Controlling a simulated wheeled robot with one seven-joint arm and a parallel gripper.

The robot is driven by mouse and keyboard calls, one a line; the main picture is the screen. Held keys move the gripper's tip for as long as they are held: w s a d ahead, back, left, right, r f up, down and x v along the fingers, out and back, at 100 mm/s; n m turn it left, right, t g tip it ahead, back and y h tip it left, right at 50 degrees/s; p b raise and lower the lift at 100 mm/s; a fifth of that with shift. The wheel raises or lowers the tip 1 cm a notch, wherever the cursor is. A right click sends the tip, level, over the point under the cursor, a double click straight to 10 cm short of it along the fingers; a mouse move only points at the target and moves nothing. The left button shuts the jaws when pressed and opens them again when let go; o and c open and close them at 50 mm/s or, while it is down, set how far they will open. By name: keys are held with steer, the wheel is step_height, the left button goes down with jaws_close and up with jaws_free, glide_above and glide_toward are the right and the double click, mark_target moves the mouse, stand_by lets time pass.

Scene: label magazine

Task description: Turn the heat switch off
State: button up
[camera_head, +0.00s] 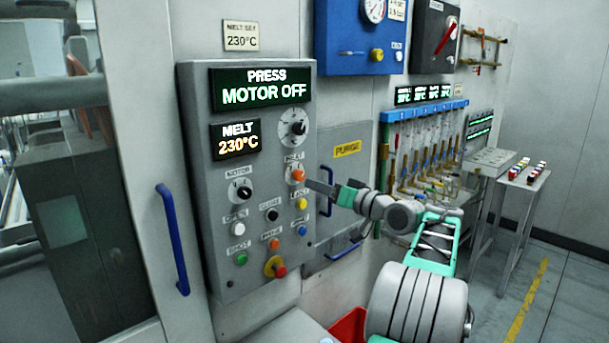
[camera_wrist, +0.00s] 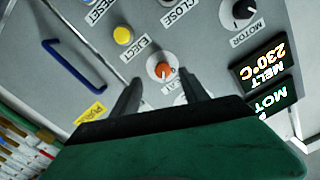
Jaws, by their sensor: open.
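The heat switch is an orange knob (camera_head: 298,175) on a pale round plate, on the grey control panel (camera_head: 206,110), under the label HEAT. In the wrist view the orange heat knob (camera_wrist: 162,70) shows just beyond and between my fingertips. My gripper (camera_head: 308,184) reaches the panel from the right, with its tips close to the knob. In the wrist view my gripper (camera_wrist: 163,85) is open, one finger to each side of the knob. I cannot tell whether a finger touches it. The knob's exact pointer direction is too small to read.
A yellow EJECT button (camera_head: 301,204) sits just below the heat switch, and a black MOTOR knob (camera_head: 240,190) is to its left. A large dial (camera_head: 293,129) is above. The display (camera_head: 262,88) reads PRESS MOTOR OFF. A blue handle (camera_head: 326,190) stands right of the panel.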

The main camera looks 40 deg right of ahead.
mark_target(302, 177)
steer(key=w, duration=0.2)
steer(key=w+p, duration=0.1)
steer(key=w, duration=0.2)
steer(key=w+p, duration=0.1)
steer(key=w, duration=0.1)
steer(key=shift+w+a+r, duration=0.15)
steer(key=shift+w+r, duration=0.05)
steer(key=shift+r, duration=0.15)
steer(key=shift+c, duration=0.3)
jaws_close()
